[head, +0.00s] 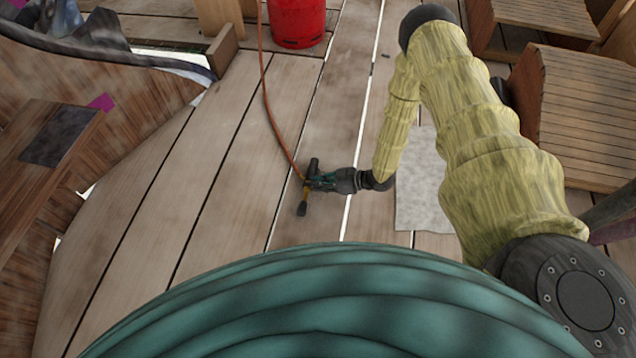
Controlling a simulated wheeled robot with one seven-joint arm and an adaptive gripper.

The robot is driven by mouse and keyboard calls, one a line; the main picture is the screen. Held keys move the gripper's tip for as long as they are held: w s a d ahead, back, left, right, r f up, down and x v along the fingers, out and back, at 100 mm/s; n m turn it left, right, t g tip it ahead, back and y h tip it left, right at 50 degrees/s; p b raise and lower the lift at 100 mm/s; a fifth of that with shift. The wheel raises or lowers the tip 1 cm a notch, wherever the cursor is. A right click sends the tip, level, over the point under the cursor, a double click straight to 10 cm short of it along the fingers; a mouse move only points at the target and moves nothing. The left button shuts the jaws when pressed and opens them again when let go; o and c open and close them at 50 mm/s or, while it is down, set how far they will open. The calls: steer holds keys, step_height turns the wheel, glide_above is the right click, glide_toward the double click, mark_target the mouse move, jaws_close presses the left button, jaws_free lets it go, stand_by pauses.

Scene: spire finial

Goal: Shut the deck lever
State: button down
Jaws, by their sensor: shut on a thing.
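The deck lever (302,208) is a small dark handle with a brass-coloured part at its upper end, low over the deck planks near the middle of the head view. The dark handle sticks out below the fingers, toward the bottom of the picture. A short dark piece shows just above the fingers; I cannot tell what it belongs to. The fingertips are small and partly hide the grip.
An orange hose (265,95) runs from the top down to the lever. A red bucket-like container (297,22) stands at the back. A grey sheet (420,190) lies under my arm. Slatted wooden benches (585,115) stand right, a wooden bench (30,185) left. The planks left of the lever are clear.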

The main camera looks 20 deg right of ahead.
steer(key=shift+f, duration=0.1)
steer(key=c, duration=1.5)
jaws_free()
steer(key=v, duration=1.2)
